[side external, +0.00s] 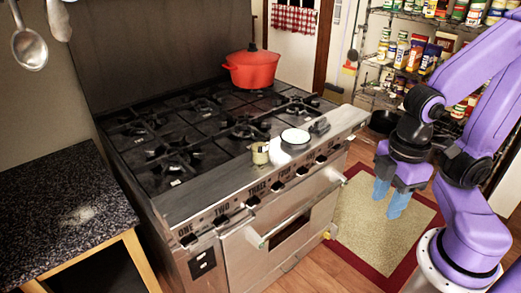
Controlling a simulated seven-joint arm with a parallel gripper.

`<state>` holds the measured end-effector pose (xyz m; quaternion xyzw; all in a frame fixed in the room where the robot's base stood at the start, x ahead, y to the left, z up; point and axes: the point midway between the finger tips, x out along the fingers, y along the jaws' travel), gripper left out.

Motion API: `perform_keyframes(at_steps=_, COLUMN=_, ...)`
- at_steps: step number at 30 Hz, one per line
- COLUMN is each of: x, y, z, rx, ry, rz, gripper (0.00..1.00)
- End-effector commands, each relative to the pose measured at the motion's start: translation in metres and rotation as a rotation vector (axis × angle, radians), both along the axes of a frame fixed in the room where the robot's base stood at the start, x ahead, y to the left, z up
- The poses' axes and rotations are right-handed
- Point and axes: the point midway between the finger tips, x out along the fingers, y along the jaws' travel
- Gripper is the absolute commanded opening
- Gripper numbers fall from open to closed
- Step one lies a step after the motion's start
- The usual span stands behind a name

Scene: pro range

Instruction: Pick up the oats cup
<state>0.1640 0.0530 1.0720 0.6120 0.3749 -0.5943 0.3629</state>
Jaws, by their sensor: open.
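A small beige cup (260,154), which may be the oats cup, stands upright on the steel front ledge of the stove. Its label is too small to read. My gripper (389,198), with light blue fingers, hangs to the right of the stove, over the floor mat. Its fingers are apart and point downward, with nothing between them. It is well clear of the cup.
A red pot (251,70) stands on the back of the stove (180,212). A dark counter (60,190) is at left. Stocked shelves stand behind my arm.

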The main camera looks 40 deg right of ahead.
Motion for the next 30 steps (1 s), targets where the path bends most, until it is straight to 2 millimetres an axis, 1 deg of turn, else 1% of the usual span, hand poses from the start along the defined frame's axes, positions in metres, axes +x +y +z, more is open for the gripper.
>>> perform_keyframes(at_steps=13, x=0.0, y=0.0, z=0.0, rx=0.0, ry=0.0, rz=0.0, gripper=0.43)
perform_keyframes(at_steps=14, x=0.0, y=0.0, z=0.0, rx=0.0, ry=0.0, rz=0.0, gripper=0.49)
perform_keyframes(at_steps=15, x=0.0, y=0.0, z=0.0, rx=0.0, ry=0.0, rz=0.0, gripper=0.62)
perform_keyframes(at_steps=17, x=0.0, y=0.0, z=0.0, rx=0.0, ry=0.0, rz=0.0, gripper=0.82)
perform_keyframes(at_steps=18, x=0.0, y=0.0, z=0.0, rx=0.0, ry=0.0, rz=0.0, gripper=0.87)
perform_keyframes(at_steps=26, x=0.0002, y=-0.0002, z=-0.0003, rx=-0.002, ry=0.0, rz=0.001, gripper=0.87)
perform_keyframes(at_steps=30, x=0.0082, y=-0.0068, z=-0.008, rx=-0.084, ry=-0.008, rz=0.026, gripper=0.87)
